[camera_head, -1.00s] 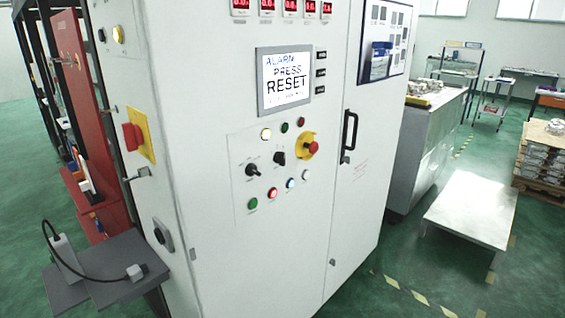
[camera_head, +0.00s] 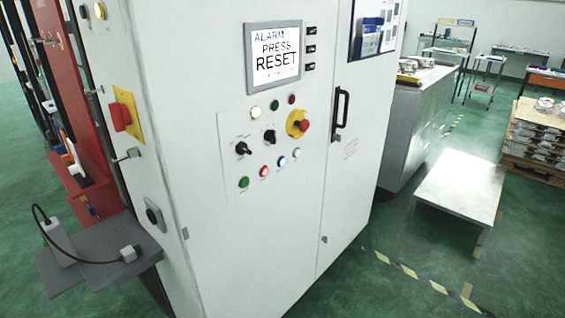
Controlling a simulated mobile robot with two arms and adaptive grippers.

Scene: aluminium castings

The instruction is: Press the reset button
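A white control cabinet (camera_head: 240,250) fills the middle of the view. Its screen (camera_head: 274,58) reads "ALARM PRESS RESET". Below it, the lower button row has a green button (camera_head: 243,182), a glowing red button (camera_head: 264,171), a glowing blue button (camera_head: 282,162) and a white button (camera_head: 297,153). Their labels are too small to read, so I cannot tell which is marked reset. Above are black rotary switches (camera_head: 243,148), a red emergency stop on a yellow collar (camera_head: 299,124) and a row of small lamps (camera_head: 274,104). Neither of my grippers is in view.
A grey shelf (camera_head: 100,258) with a cabled device juts out at the cabinet's left. A black door handle (camera_head: 341,112) stands out right of the buttons. A low white platform (camera_head: 458,188) stands at the right. Green floor with a striped line (camera_head: 410,272) lies in front.

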